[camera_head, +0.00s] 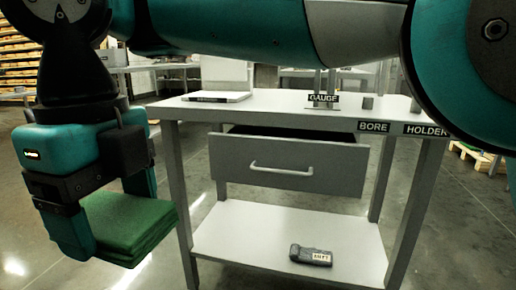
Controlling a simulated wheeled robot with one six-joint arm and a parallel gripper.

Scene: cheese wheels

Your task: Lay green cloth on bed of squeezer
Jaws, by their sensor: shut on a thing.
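My gripper (108,200) is at the left of the head view, pointing down. It is shut on a folded green cloth (132,222), which hangs in the air in front of the table's left leg. The cloth looks like a flat stack of several layers. No squeezer or squeezer bed can be made out for sure in this view.
A grey table (270,112) has a half-open drawer (290,165) and a lower shelf (235,240) with a small labelled dark item (310,255). A white board (217,97) and a GAUGE stand (323,98) are on top. My arm hides part of the back.

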